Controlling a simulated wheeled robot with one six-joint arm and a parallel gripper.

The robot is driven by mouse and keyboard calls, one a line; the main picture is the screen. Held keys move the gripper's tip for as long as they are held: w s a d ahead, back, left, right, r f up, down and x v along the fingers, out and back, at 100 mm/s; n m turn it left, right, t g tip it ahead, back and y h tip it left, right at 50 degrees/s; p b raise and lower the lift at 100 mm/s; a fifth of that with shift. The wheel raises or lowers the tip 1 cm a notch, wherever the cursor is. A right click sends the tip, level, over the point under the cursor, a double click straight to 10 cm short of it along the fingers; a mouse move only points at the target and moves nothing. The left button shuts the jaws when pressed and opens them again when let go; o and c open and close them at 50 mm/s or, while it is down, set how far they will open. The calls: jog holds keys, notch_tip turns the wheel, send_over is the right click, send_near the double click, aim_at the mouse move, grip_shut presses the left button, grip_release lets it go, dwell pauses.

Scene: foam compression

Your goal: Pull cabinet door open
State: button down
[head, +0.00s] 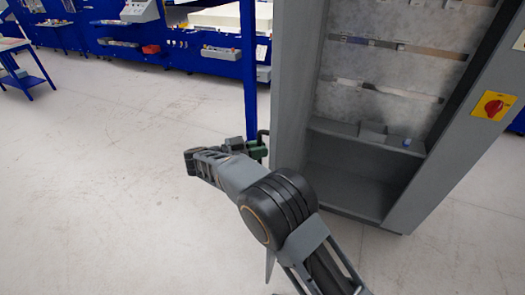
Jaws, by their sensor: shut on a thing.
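The grey cabinet (455,130) stands at the right with its inside in plain view. Its grey door (296,95) stands open, swung out to the left side of the opening. A dark handle (262,136) shows at the door's left edge. My arm's wrist hides part of the grip, and the exact finger contact is small and hard to see.
A red and yellow switch (493,105) is on the cabinet's right frame. A blue post (248,75) stands behind the door. Blue workbenches (205,55) line the back, and a blue table (22,70) is far left. The floor (100,190) at left is clear.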

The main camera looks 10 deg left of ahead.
jog(key=shift+r, duration=0.15)
jog(key=c, duration=1.1)
grip_release()
jog(key=shift+w, duration=0.1)
jog(key=shift+c, duration=0.2)
jog(key=shift+o, duration=0.2)
jog(key=shift+a, duration=0.1)
